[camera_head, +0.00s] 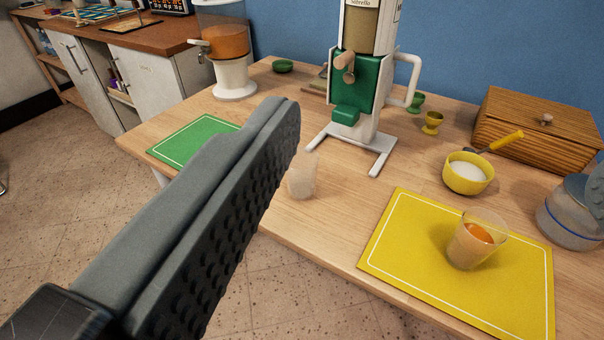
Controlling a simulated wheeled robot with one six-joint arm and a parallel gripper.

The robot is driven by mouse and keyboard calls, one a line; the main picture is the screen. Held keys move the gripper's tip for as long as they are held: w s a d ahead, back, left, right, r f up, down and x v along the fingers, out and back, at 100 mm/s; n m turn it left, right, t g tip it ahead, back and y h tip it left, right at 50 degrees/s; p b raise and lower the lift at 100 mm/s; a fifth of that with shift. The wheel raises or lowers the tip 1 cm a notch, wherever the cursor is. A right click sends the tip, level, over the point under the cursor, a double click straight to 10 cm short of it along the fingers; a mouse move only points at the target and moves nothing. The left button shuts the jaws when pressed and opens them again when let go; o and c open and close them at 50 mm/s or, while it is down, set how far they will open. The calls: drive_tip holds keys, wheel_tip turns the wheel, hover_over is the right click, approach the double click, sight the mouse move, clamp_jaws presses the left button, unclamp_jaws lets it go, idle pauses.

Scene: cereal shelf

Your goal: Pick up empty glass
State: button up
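The empty glass (302,176) is a small, clear, pale tumbler standing upright near the front edge of the wooden table, left of the yellow mat. A second glass (474,240) holds orange liquid and stands on the yellow mat (400,262). My gripper (284,118) shows as one large grey finger with a studded inner pad, reaching up from the lower left. Its tip appears just left of the empty glass in the picture. The pad is bare and nothing is held. The other finger is out of view.
A green and white machine (362,85) stands behind the empty glass. A cereal dispenser (229,50), green mat (195,138), yellow bowl (468,174), egg cups (432,122), wooden box (535,125) and lidded jar (570,220) surround it. Bare tabletop (345,205) lies right of the glass.

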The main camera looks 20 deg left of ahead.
drive_tip(key=shift+o, duration=0.5)
drive_tip(key=shift+w, duration=0.3)
drive_tip(key=n+g+y, duration=0.3)
drive_tip(key=n+g, duration=0.7)
drive_tip(key=g, duration=0.5)
hover_over(301, 160)
drive_tip(key=s+d, duration=0.6)
drive_tip(key=s, duration=0.1)
wheel_tip(301, 160, down, 14)
drive_tip(key=x, duration=1.1)
drive_tip(key=a+x, duration=0.1)
drive_tip(key=x, duration=0.4)
drive_tip(key=shift+w, duration=0.45)
drive_tip(key=shift+t+y, duration=0.3)
drive_tip(key=shift+c, duration=0.2)
drive_tip(key=c, duration=1.4)
